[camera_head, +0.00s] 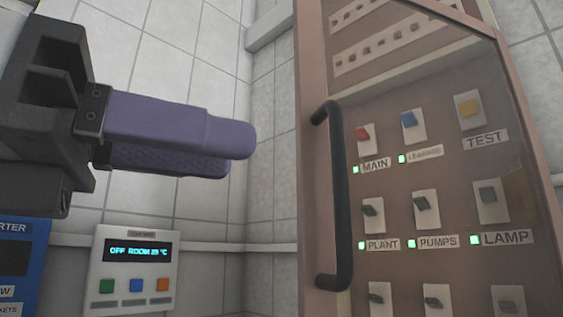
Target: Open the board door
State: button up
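The board door (312,200) fills the right side, with a pinkish-brown frame and a see-through pane over rows of switches. It looks shut against the board. A black upright bar handle (341,200) is fixed at its left edge, bent in at top and bottom. My gripper (230,152) comes in from the left with two purple fingers pointing right. The textured inner face of the farther finger shows behind and below the nearer one, so they appear apart. Nothing shows between them. The fingertips are left of the handle's upper half in the picture, not touching it.
A white wall unit (134,272) with a lit display and three coloured buttons is at lower left. A blue box (20,262) is partly cut off beside it. The tiled wall between my fingertips and the door is clear.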

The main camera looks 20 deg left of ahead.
jog(key=v, duration=0.4)
